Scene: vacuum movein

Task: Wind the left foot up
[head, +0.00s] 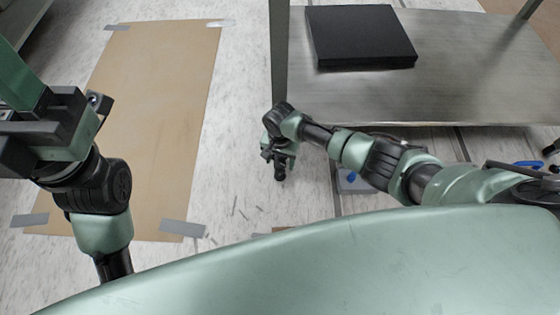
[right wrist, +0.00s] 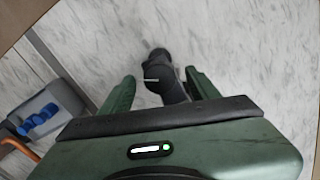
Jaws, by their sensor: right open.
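My right gripper (head: 279,160) hangs low over the floor, just beyond the lower end of the bench's left leg (head: 279,55) in the head view. In the right wrist view, the right gripper (right wrist: 160,88) is open, with its two green fingers spread. A dark piece with a rounded end and a small pale mark (right wrist: 158,62) shows between the fingers, with space on both sides. I cannot tell whether it is the left foot. In the head view, the foot under the left leg is not clear. My left gripper (head: 45,125) is partly cut off at the left edge; its fingertips do not show.
The bench's grey metal shelf (head: 450,95) carries a black slab (head: 360,35). A grey tray with a blue item (head: 352,178) lies below my right forearm, and also shows in the right wrist view (right wrist: 45,112). A taped brown sheet (head: 150,110) covers the floor at left. Floor between is mostly clear.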

